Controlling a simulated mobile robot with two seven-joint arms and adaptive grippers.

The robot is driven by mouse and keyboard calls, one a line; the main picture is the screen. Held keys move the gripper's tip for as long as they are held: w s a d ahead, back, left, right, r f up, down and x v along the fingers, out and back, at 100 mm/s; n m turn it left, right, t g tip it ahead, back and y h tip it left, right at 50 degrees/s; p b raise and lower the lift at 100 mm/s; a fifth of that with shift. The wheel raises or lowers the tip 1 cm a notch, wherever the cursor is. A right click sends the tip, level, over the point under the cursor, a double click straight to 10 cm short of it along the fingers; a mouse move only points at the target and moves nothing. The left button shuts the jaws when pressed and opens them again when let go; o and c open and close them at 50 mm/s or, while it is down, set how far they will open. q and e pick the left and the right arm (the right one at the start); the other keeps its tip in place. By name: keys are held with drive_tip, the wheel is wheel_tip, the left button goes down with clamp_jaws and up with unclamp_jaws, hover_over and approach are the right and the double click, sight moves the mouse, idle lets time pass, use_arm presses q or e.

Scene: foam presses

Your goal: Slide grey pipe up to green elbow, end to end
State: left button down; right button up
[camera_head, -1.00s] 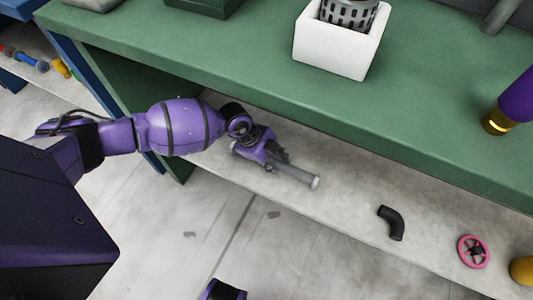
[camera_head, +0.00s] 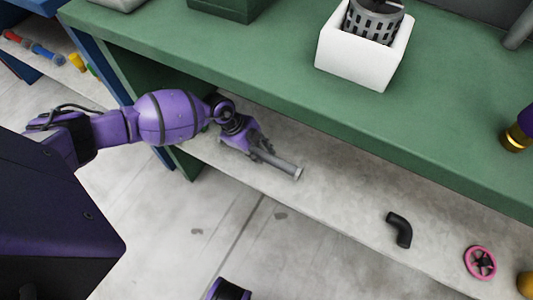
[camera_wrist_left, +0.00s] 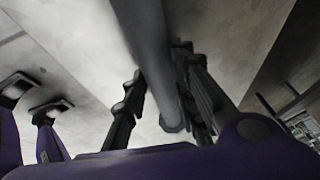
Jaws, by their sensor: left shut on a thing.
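The grey pipe (camera_head: 288,170) lies along the lower pale shelf, its near right end free. My left gripper (camera_head: 264,153) is shut around the pipe and hides part of it. In the left wrist view the pipe (camera_wrist_left: 152,45) runs between the fingers (camera_wrist_left: 160,100). My right gripper is not in view.
A black elbow (camera_head: 400,230) and a pink handwheel (camera_head: 480,262) lie to the right on the lower shelf (camera_head: 340,200). The green bench top (camera_head: 270,60) overhangs it, carrying a white box (camera_head: 362,65). The shelf between pipe and black elbow is clear.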

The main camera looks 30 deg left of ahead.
use_arm(q)
drive_tip(key=shift+w+a, duration=0.1)
drive_tip(key=shift+a, duration=2.05)
drive_tip(key=c, duration=1.3)
unclamp_jaws()
drive_tip(key=shift+c, duration=0.2)
drive_tip(key=shift+r, duration=0.1)
drive_tip(key=v, duration=1.2)
